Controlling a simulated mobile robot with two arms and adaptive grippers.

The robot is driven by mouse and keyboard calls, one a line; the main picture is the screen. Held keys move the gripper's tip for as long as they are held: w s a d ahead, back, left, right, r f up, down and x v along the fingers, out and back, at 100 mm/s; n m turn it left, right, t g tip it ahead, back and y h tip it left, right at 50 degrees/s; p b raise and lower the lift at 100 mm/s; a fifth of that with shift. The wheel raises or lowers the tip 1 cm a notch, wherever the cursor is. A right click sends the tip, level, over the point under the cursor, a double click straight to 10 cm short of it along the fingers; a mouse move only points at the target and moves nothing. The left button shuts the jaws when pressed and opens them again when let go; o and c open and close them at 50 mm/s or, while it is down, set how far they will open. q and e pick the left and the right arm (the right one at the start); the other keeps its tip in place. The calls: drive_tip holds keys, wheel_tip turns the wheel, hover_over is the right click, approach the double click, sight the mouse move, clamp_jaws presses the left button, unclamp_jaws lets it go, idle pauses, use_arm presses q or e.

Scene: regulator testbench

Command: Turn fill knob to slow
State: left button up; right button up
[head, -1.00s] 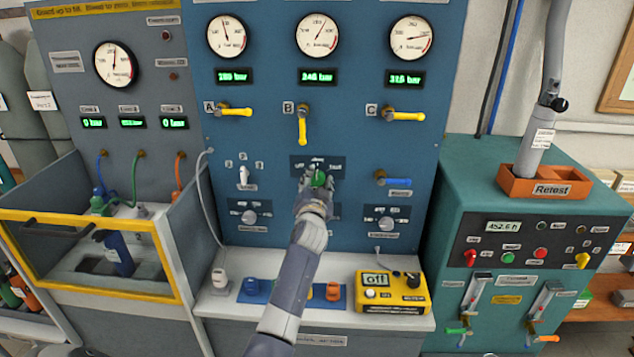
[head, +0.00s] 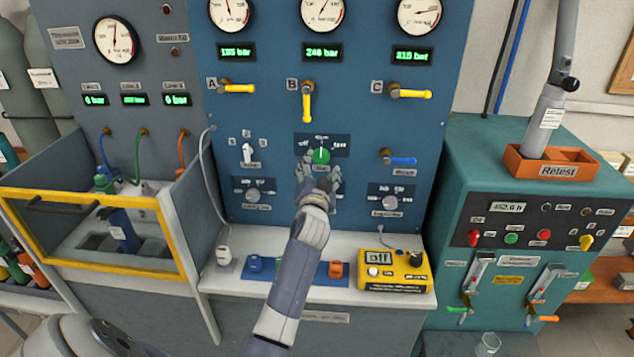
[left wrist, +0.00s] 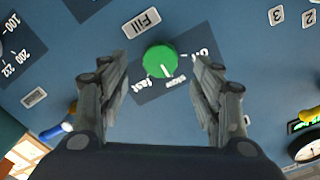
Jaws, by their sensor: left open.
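The green fill knob (head: 320,156) is on the blue panel, below the middle yellow lever. Its small plate (head: 341,144) reads off at the left, slow at the top and fast at the right. The white pointer stands about upright, toward slow. In the left wrist view, the knob (left wrist: 160,60) shows clear between the fingers, with its pointer toward slow. My left gripper (head: 320,172) is open and empty just in front of and below the knob, apart from it. In the left wrist view, its fingers (left wrist: 159,66) stand either side. My right gripper is out of view.
Yellow levers (head: 307,103) are above and a blue lever (head: 402,160) is right of the knob. Dials (head: 253,196) sit lower on both sides. A yellow box (head: 393,272) reading off stands on the white shelf. A teal cabinet (head: 510,160) is at the right.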

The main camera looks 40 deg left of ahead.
use_arm(q)
drive_tip(key=v, duration=0.7)
drive_tip(key=shift+a, duration=0.1)
